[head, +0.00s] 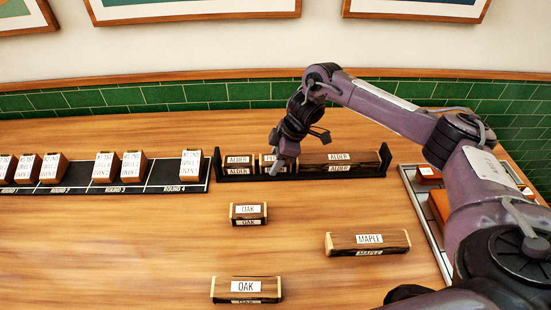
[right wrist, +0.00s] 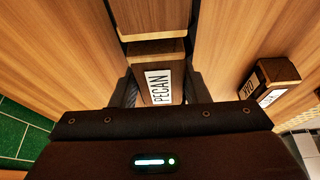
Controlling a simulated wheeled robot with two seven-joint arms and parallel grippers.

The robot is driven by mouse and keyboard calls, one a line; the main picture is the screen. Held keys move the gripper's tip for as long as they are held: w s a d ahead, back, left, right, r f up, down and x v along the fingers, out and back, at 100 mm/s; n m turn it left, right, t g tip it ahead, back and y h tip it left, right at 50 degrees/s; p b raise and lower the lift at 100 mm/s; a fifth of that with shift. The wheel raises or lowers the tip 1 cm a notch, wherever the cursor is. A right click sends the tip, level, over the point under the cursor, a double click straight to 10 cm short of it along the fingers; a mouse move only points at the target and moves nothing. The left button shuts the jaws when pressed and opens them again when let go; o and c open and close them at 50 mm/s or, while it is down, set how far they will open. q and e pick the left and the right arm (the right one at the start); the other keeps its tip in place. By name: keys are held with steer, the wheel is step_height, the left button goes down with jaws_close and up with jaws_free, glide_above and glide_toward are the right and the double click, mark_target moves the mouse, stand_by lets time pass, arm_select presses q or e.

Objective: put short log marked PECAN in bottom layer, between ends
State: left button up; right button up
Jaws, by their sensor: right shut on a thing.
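The short log marked PECAN (right wrist: 157,85) is between the jaws of my right gripper (head: 283,165) in the right wrist view. In the head view the gripper partly hides the log and its label. The log is in the black rack (head: 218,163), between a short ALDER log (head: 238,168) on the left and a longer ALDER log (head: 345,163) on the right. I cannot tell whether it rests fully on the rack floor. My left gripper is not in view.
Two OAK logs (head: 248,222) (head: 246,297) and a MAPLE log (head: 368,249) lie on the open wooden table in front. A dark strip with labelled blocks (head: 105,168) stands left of the rack. A metal-edged tray (head: 427,225) is at the right, partly behind my arm.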

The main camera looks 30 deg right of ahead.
steer(key=o, duration=1)
steer(key=shift+f, duration=0.1)
steer(key=b+v, duration=0.1)
steer(key=v, duration=0.3)
steer(key=shift+d+r, duration=0.1)
steer(key=shift+r, duration=0.25)
steer(key=p+v, duration=0.1)
steer(key=v, duration=0.5)
steer(key=shift+r, duration=0.4)
steer(key=shift+s+d+r+p, duration=0.2)
steer(key=shift+r+p, duration=0.15)
